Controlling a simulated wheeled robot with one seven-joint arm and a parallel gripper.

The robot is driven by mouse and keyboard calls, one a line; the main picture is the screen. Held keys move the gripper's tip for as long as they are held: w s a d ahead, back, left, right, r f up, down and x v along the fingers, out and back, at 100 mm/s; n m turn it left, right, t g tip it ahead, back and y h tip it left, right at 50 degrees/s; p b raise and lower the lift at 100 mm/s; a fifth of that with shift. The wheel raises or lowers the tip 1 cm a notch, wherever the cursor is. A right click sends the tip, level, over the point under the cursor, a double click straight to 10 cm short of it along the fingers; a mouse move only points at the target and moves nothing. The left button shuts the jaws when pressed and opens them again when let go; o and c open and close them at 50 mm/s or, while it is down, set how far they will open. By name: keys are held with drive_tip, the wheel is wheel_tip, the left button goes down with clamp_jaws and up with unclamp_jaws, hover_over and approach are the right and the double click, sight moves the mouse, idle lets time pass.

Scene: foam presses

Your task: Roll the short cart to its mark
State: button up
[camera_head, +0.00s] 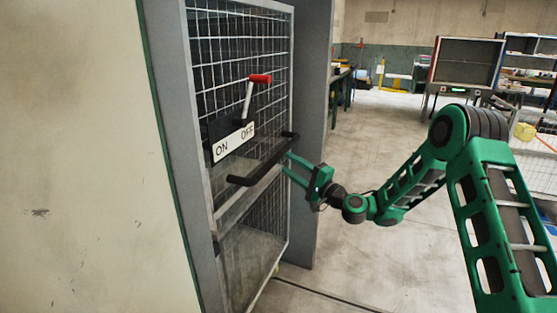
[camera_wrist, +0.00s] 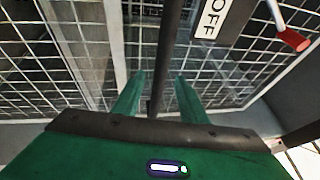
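I cannot make out a short cart or a floor mark for certain. A tall wire-mesh panel (camera_head: 228,55) stands in a grey frame at the left of the head view, with a black handle bar (camera_head: 250,172) across its front. My gripper (camera_head: 287,161) is at the bar's right part. In the wrist view the bar (camera_wrist: 169,50) runs between the two green fingers of my gripper (camera_wrist: 160,76). They are apart, with gaps on both sides of the bar. Whether the fingers touch the bar is unclear.
Above the bar sit a white ON/OFF plate (camera_head: 233,143) and a lever with a red grip (camera_head: 260,79). A dark-panelled machine (camera_head: 467,62) and shelves (camera_head: 530,67) stand at the back right. The concrete floor (camera_head: 375,135) between is open.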

sight(278, 157)
drive_tip(key=x, duration=0.6)
drive_tip(key=shift+w+a+r, duration=0.1)
drive_tip(key=shift+w+a, duration=0.05)
drive_tip(key=shift+a, duration=0.1)
clamp_jaws()
